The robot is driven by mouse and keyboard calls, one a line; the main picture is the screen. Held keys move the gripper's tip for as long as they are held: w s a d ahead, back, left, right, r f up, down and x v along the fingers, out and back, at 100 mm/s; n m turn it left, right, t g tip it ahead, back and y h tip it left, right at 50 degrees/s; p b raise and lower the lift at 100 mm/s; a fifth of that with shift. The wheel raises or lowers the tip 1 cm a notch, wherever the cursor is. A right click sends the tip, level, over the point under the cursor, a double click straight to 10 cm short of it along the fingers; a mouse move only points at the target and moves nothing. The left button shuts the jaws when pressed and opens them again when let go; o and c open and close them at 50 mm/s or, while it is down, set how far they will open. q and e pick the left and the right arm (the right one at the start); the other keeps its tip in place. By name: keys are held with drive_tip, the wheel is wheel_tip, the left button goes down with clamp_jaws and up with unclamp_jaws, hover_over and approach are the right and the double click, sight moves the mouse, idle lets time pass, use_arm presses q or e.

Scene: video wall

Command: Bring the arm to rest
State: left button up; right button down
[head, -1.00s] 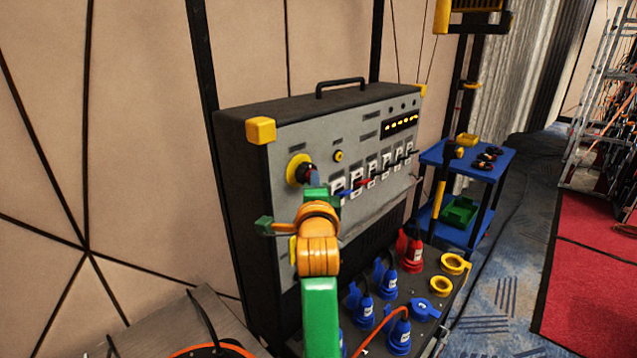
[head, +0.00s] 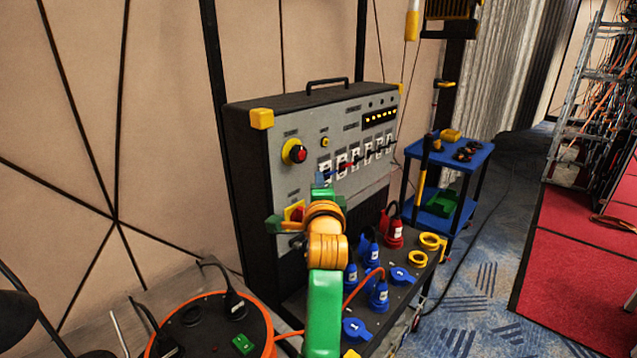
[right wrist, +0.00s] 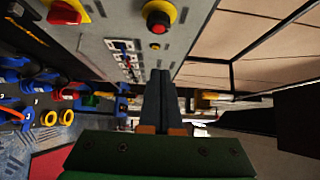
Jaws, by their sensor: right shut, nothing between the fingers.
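My right arm, green and orange, reaches up from the bottom of the head view. My right gripper (head: 322,194) is in front of the power cabinet (head: 254,190), below its red button. In the right wrist view the right gripper's dark fingers (right wrist: 161,100) are together with nothing between them. They touch nothing that I can see. The red button (head: 299,153) on a yellow ring also shows in the right wrist view (right wrist: 158,22). A red and yellow rotary switch (head: 296,212) is partly hidden behind the gripper. My left gripper is not in view.
Blue plugs (head: 379,292) and a red plug (head: 393,232) stand in the sloping socket panel just right of my arm. An orange-rimmed cable reel (head: 268,330) is at the lower left. A blue cart (head: 474,160) stands behind. Patterned carpet (head: 470,300) lies open at right.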

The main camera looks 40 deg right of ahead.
drive_tip(key=shift+w+f, duration=0.1)
drive_tip(key=shift+w, duration=0.2)
drive_tip(key=s+a+f+n+g+y, duration=0.25)
drive_tip(key=s+a+f+n, duration=0.2)
drive_tip(key=f+n, duration=0.35)
drive_tip(key=s+a+f+n+g+y, duration=0.1)
drive_tip(key=s+a+f+n+y, duration=0.4)
drive_tip(key=f, duration=0.5)
drive_tip(key=s+a+f+n+g+y, duration=0.2)
drive_tip(key=s+a+f+n, duration=0.2)
drive_tip(key=a+f+n, duration=0.4)
drive_tip(key=s+a+f+n+g+y, duration=0.1)
drive_tip(key=s+a+f+n+g, duration=0.2)
drive_tip(key=s, duration=0.4)
drive_tip(key=s+a+f+n+g+y, duration=0.1)
drive_tip(key=s+a+f+n+g, duration=0.1)
drive_tip(key=s+f+n, duration=0.3)
wheel_tip(320, 180, down, 15)
drive_tip(key=s+m+g, duration=0.1)
drive_tip(key=s, duration=0.2)
drive_tip(key=s+d+f+g, duration=0.1)
drive_tip(key=s+d+f, duration=0.1)
drive_tip(key=s+f, duration=0.9)
drive_tip(key=shift+s+f+g, duration=0.25)
drive_tip(key=shift+s+g, duration=0.1)
drive_tip(key=shift+s, duration=0.45)
